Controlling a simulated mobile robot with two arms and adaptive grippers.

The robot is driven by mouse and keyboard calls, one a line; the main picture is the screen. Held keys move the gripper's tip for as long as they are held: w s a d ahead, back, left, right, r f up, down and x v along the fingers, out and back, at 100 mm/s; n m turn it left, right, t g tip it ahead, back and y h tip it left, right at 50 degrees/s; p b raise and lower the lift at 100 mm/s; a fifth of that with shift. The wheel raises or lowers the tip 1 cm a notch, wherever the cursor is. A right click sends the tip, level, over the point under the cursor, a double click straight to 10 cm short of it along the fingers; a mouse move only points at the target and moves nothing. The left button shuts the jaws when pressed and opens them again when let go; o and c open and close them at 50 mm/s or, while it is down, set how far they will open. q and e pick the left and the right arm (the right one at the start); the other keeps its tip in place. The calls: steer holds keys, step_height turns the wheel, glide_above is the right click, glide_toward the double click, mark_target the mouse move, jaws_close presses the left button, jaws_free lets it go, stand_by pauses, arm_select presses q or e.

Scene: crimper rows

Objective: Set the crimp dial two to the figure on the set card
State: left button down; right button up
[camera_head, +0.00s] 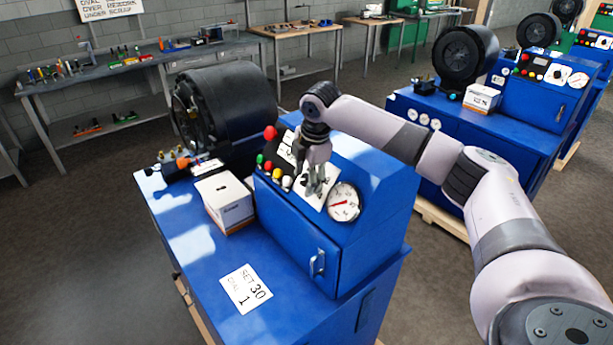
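The set card (246,288) lies on the blue bench top in front of the control box; its print seems to read "SET 30" and "DIAL 1". My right gripper (315,187) points down at the sloped panel of the nearest blue crimper (352,158). It is over a white dial plate (306,197) and hides most of it, so the dial's knob and setting cannot be read. Whether the fingers touch a knob or are closed on it is unclear. My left gripper is not in view.
A round pressure gauge (343,202) with a red needle sits just right of my gripper. Red, green and yellow buttons and a red knob (270,132) are to its left. A white carton (224,203) and the black crimp head (225,108) stand further left. More crimpers stand behind.

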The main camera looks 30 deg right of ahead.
steer(key=c, duration=1)
steer(key=shift+s, duration=0.1)
steer(key=m+t, duration=0.1)
steer(key=m+t+b, duration=0.1)
steer(key=shift+s+f+t+h, duration=0.15)
steer(key=shift+f+t+h, duration=0.15)
steer(key=shift+t, duration=0.1)
steer(key=shift+s+a+f+m+t+h+b, duration=0.1)
steer(key=shift+m+t+h+b, duration=0.1)
steer(key=shift+m+t+b, duration=0.3)
steer(key=shift+f+m+t+h+b, duration=0.1)
steer(key=shift+m+t+h+b, duration=0.15)
steer(key=shift+t+b, duration=0.35)
steer(key=m+t+h+b, duration=0.1)
steer(key=m+t+b, duration=0.1)
steer(key=b, duration=0.2)
steer(key=shift+a+m+t+h, duration=0.1)
steer(key=shift+m+t+h, duration=0.15)
steer(key=shift+m+t, duration=0.1)
steer(key=shift+r+m+t+h+b, duration=0.1)
steer(key=shift+m+t+h+b, duration=0.45)
steer(key=shift+b, duration=0.7)
